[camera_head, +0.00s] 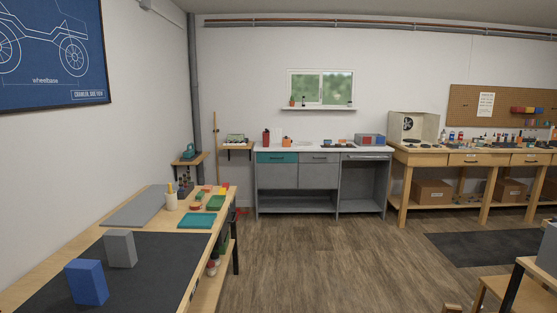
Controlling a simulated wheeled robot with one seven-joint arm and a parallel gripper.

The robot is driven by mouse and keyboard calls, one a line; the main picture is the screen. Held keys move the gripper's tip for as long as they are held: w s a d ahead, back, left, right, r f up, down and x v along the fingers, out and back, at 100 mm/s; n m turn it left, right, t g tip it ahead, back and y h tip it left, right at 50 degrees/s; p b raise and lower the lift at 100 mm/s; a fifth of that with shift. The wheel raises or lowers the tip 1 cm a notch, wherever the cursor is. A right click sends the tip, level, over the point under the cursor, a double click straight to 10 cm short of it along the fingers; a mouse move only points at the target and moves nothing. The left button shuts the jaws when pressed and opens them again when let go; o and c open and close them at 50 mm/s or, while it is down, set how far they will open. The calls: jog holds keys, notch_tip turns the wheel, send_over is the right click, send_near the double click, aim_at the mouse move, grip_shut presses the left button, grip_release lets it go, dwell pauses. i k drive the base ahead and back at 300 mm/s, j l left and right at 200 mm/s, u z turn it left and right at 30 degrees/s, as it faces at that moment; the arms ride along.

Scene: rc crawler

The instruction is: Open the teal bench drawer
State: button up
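The teal bench drawer (277,157) is a teal front with a dark handle, at the upper left of the grey bench (320,176) by the far wall. Its front looks flush with the bench, so the drawer looks closed. A grey drawer front sits to its right. The bench is well ahead of me across the room. My gripper does not show in this view.
A wooden worktable (232,204) with a dark mat, a blue block (86,283) and a grey block (120,249) fills the left. The wooden floor (330,260) ahead is clear. A wooden workbench (430,158) and a chair (500,289) stand on the right.

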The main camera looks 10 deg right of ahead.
aim_at(262, 158)
jog(key=i+l+z, duration=0.1)
jog(key=i+z, duration=0.2)
jog(key=i, duration=0.55)
jog(key=i+z, duration=0.1)
jog(key=i, duration=3.75)
jog(key=i+u, duration=0.1)
jog(key=i, duration=0.55)
jog(key=i+l+u, duration=0.1)
jog(key=i, duration=0.5)
jog(key=i+l+u, duration=0.1)
jog(key=i, duration=0.55)
jog(key=i+l+u, duration=0.15)
jog(key=i, duration=0.2)
jog(key=i+l+u, duration=0.15)
jog(key=i+l, duration=0.05)
jog(key=i, duration=0.1)
